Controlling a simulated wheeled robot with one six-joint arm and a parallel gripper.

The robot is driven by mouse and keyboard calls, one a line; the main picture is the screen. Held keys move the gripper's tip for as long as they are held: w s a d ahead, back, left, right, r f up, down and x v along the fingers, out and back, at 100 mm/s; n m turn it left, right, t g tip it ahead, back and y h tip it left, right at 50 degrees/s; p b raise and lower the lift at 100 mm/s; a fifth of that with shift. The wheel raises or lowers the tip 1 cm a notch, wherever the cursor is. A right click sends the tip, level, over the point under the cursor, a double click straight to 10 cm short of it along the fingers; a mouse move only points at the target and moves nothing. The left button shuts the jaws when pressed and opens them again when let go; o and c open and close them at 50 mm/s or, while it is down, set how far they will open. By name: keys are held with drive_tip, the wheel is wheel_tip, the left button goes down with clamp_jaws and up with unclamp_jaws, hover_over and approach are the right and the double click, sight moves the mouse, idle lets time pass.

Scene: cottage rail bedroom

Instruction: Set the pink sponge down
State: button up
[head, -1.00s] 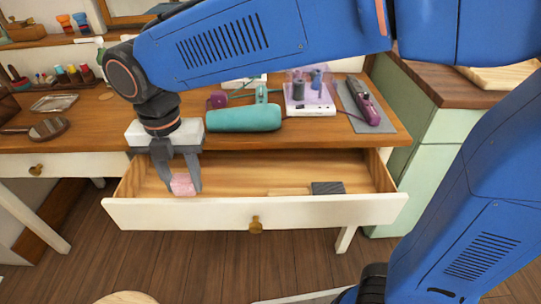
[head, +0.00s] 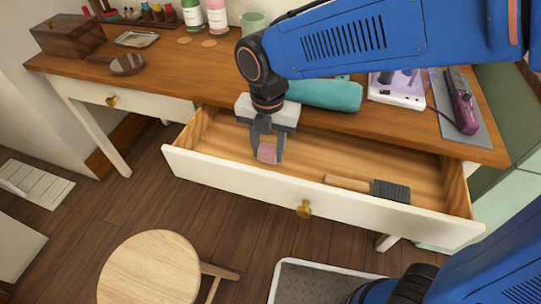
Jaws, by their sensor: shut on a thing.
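My gripper (head: 267,152) points down over the left part of an open drawer (head: 290,194). It is shut on the pink sponge (head: 267,153), which sits between the fingertips. The sponge is at about the height of the drawer's front wall in the picture; I cannot tell whether it touches the drawer bottom. The drawer is wooden inside with a white front and a brass knob (head: 304,209).
A dark-bristled brush (head: 391,191) with a wooden handle lies in the drawer's right part. On the desktop are a teal rolled item (head: 326,94), a white-and-lilac box (head: 398,88), a purple tool (head: 461,104), a hand mirror (head: 128,64) and a wooden box (head: 68,35). A round stool (head: 150,268) stands in front.

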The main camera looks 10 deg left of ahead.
sight(268, 159)
drive_tip(key=shift+f, duration=1.75)
drive_tip(key=shift+f, duration=0.1)
drive_tip(key=o, duration=1)
wheel_tip(268, 159, up, 12)
drive_tip(key=shift+r, duration=0.1)
drive_tip(key=shift+s, duration=0.1)
